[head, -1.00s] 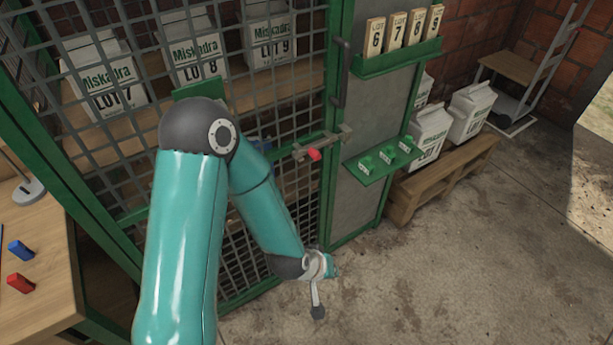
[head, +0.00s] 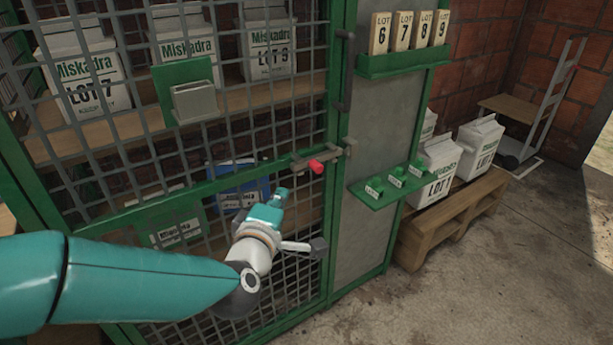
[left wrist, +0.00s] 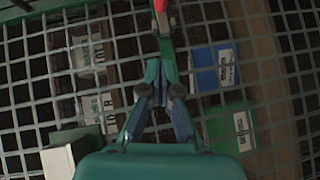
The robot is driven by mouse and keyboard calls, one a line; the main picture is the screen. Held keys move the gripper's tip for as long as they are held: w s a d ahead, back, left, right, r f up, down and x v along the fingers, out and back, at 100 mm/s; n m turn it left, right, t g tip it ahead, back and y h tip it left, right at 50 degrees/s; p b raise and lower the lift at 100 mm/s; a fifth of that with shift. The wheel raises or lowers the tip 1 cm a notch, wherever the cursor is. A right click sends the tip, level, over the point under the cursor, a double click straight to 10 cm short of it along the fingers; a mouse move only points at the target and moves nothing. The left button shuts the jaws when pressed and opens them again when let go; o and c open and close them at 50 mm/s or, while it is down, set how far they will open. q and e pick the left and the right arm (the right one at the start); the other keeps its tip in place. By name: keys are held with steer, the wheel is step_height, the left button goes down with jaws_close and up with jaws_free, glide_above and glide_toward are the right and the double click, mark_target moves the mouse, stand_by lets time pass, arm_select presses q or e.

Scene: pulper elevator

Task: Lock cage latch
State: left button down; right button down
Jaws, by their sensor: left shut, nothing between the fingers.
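The cage latch (head: 302,162) is a grey sliding bolt on the green mesh cage door (head: 235,188). Its red knob (head: 317,166) points out from the door near the green door post. In the left wrist view the red knob (left wrist: 160,5) shows at the top edge, beyond my fingertips. My left gripper (head: 281,193) is shut and empty, below and left of the knob and apart from it. In the left wrist view its closed fingers (left wrist: 160,72) point up toward the latch. My right gripper is not in view.
A dark vertical door handle (head: 346,75) is above the latch. A green shelf (head: 377,190) with small green blocks juts out to its right. A grey holder (head: 193,101) sticks out from the mesh. White sacks stand behind the mesh and on a wooden pallet (head: 450,215).

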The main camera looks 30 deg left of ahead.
arm_select(q)
steer(key=p, duration=0.9)
glide_toward(311, 167)
steer(key=s+a+r, duration=0.2)
steer(key=s, duration=0.1)
steer(key=x, duration=0.2)
steer(key=f+x, duration=0.1)
steer(key=x, duration=0.2)
steer(key=shift+w+f, duration=0.1)
steer(key=shift+w, duration=0.1)
steer(key=w, duration=0.1)
steer(key=w+d, duration=0.1)
steer(key=w+f, duration=0.1)
steer(key=shift+w+d, duration=0.2)
steer(key=shift+w, duration=0.2)
